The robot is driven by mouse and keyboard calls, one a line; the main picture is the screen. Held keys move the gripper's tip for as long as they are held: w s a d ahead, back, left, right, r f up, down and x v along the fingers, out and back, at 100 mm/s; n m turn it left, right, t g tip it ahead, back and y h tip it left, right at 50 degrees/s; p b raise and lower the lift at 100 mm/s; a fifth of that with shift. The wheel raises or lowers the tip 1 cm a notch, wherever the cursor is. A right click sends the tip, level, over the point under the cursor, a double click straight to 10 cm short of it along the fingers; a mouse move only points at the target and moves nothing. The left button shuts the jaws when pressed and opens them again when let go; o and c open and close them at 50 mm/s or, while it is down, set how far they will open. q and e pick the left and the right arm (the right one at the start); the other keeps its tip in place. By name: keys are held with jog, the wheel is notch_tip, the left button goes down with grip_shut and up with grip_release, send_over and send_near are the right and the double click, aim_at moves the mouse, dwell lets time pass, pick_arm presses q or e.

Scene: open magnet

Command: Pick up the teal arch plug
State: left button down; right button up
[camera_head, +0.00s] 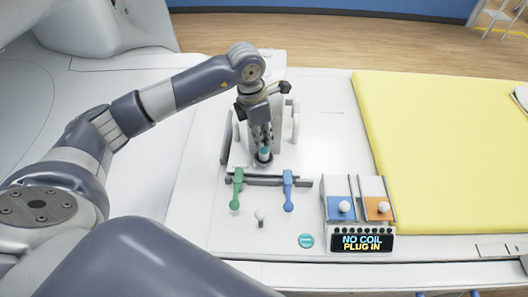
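My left gripper (263,146) points straight down over a fixture on the white table. Its dark fingers look close together. A small teal piece (264,154), which looks like the teal arch plug, shows right at the fingertips, above a dark round socket. The fingers hide much of it, and I cannot tell whether they grip it or are only around it. My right gripper is not in view.
A green lever (237,190) and a blue lever (288,191) stand in front of the fixture. A blue and an orange slot (375,197) sit to the right above a "NO COIL PLUG IN" display (362,243).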

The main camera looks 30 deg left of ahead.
pick_arm(q)
jog(key=shift+r, duration=0.1)
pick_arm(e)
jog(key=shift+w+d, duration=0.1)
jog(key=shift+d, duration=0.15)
pick_arm(q)
jog(key=shift+w+r, duration=0.15)
jog(key=shift+r, duration=0.3)
notch_tip(320, 180, up, 17)
jog(key=b, duration=0.4)
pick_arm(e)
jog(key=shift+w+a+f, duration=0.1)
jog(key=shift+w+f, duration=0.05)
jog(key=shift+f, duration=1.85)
pick_arm(q)
jog(key=shift+s+f, duration=0.1)
jog(key=shift+s, duration=0.1)
